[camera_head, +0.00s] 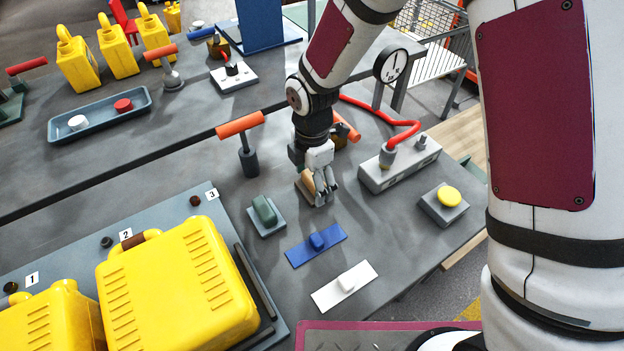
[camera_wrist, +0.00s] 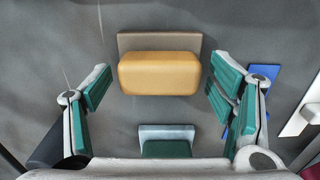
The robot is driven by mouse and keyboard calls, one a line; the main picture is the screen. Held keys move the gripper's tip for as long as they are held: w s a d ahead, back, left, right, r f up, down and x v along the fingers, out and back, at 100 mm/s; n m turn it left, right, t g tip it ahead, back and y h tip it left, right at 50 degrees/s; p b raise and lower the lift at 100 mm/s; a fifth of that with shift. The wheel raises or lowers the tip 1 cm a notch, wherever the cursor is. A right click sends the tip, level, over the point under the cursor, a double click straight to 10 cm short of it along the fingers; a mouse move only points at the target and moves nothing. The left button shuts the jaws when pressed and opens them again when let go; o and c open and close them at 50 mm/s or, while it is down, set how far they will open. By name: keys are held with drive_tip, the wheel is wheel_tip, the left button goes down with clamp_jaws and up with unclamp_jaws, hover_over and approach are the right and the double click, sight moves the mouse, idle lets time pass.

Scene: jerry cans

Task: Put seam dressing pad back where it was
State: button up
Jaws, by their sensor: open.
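A tan-yellow block on a brown base (camera_wrist: 160,74), which looks like the seam dressing pad, sits on the grey bench. In the head view the tan block (camera_head: 306,184) is partly hidden by my gripper (camera_head: 320,194). In the wrist view my gripper (camera_wrist: 158,88) is open, with one green-padded finger on each side of the block and a gap on both sides. Nothing is held. A green block on a light grey plate (camera_wrist: 166,148) lies nearer the wrist; it also shows in the head view (camera_head: 264,211).
A blue plate with a knob (camera_head: 316,245) and a white plate with a knob (camera_head: 344,286) lie nearby. An orange-handled tool (camera_head: 241,126) stands behind. A grey block with a red hose (camera_head: 399,164) and a yellow button box (camera_head: 445,204) are right. Yellow jerry cans (camera_head: 175,285) stand front left.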

wheel_tip(320, 180, up, 12)
drive_tip(key=shift+p, duration=0.35)
drive_tip(key=s+d+r+m+t, duration=0.3)
drive_tip(key=s+d+r+m, duration=1.1)
drive_tip(key=d+m, duration=0.35)
drive_tip(key=s+d+r+m, duration=0.1)
drive_tip(key=s+d+m, duration=0.2)
drive_tip(key=s+m, duration=0.4)
drive_tip(key=shift+s+r+t, duration=0.3)
drive_tip(key=shift+s+r, duration=0.05)
drive_tip(key=shift+s, duration=0.2)
drive_tip(key=shift+d, duration=0.1)
wheel_tip(320, 180, up, 3)
drive_tip(key=shift+t+p, duration=0.3)
drive_tip(key=shift+p, duration=0.85)
